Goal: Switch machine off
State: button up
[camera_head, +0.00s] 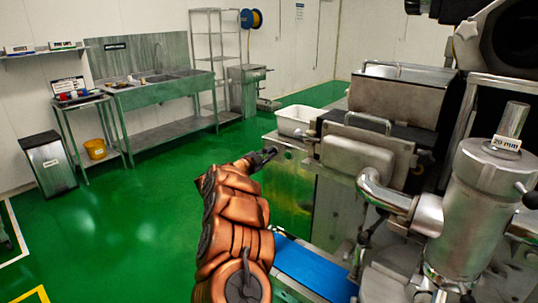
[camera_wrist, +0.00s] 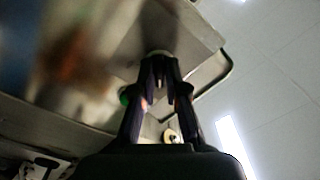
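The encrusting machine (camera_head: 365,155) stands on the right in the head view, a steel body with a hopper and a blue belt (camera_head: 312,268). My gripper (camera_head: 268,154) is at the machine's left front edge, close to its steel side panel (camera_head: 290,185). In the wrist view its dark fingers (camera_wrist: 161,62) come close together at the tips beneath a steel surface (camera_wrist: 185,35). A small dark and pale part shows between them; I cannot tell whether it is held. A small green spot (camera_wrist: 125,97) shows beside the left finger, possibly a button. No switch is clearly readable.
A white tray (camera_head: 297,120) sits on the machine top beyond my gripper. A steel cylinder with a pipe (camera_head: 470,200) stands at the right. A sink bench (camera_head: 165,88), a grey bin (camera_head: 50,163) and shelves line the far wall.

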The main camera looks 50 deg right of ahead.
jog(key=o, duration=0.4)
jog(key=a, duration=0.8)
jog(key=s+a, duration=0.1)
jog(key=a, duration=0.3)
dwell(0.5)
